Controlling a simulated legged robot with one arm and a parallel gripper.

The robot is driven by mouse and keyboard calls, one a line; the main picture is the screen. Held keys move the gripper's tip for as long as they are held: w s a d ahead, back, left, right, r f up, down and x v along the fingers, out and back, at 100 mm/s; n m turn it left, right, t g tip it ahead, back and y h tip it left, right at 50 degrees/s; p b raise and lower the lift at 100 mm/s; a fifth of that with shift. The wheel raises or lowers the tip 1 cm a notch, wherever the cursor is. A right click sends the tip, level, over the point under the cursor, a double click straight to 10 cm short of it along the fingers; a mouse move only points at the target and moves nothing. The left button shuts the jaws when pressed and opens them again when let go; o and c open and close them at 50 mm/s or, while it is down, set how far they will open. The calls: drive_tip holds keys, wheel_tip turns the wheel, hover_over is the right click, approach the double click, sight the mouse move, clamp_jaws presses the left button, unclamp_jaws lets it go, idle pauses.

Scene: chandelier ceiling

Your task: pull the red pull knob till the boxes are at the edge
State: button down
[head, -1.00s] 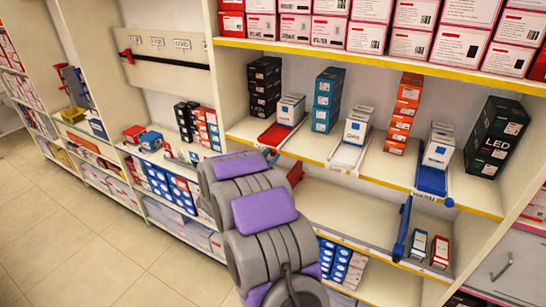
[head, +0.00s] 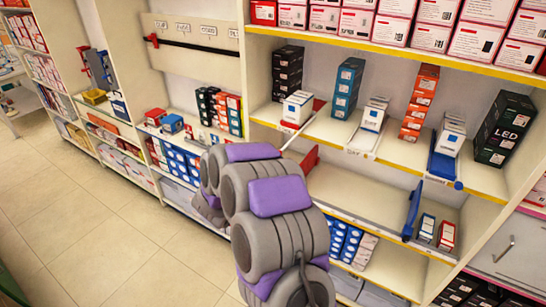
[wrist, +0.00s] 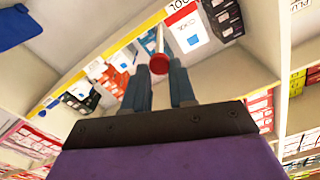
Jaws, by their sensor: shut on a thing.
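The red pull knob (wrist: 159,63) is at the end of a white rod (wrist: 158,38) in the wrist view. My gripper (wrist: 160,79) has its two grey-blue fingers on either side of the knob and is shut on it. In the head view my arm hides the gripper and knob; part of the white rod (head: 297,138) shows in front of the shelf. The white box (head: 297,107) stands at the front end of the red tray (head: 319,104), close to the shelf edge, with bare red tray behind it. A white box with a red stripe (wrist: 187,33) shows beside the rod.
The yellow-edged shelf (head: 400,166) also bears a white tray (head: 362,143), a blue tray (head: 446,170) and dark, teal and orange box stacks. A lower shelf has a blue handle (head: 413,210). The tiled floor (head: 90,210) at left is clear.

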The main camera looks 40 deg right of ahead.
drive_tip(key=c, duration=1.4)
unclamp_jaws()
drive_tip(key=shift+w, duration=0.15)
drive_tip(key=o, duration=0.3)
drive_tip(key=shift+w+d+f, duration=0.15)
drive_tip(key=shift+d, duration=0.35)
drive_tip(key=shift+w+d+f, duration=0.15)
drive_tip(key=shift+d, duration=0.3)
drive_tip(key=shift+o, duration=0.9)
drive_tip(key=shift+s+d, duration=0.1)
drive_tip(key=shift+d, duration=0.25)
drive_tip(key=p+v, duration=0.1)
drive_tip(key=v, duration=1.6)
drive_tip(key=shift+a+p, duration=0.35)
drive_tip(key=shift+a, duration=0.05)
drive_tip(key=shift+s+d, duration=0.15)
drive_tip(key=shift+a+r, duration=0.1)
drive_tip(key=shift+a, duration=0.15)
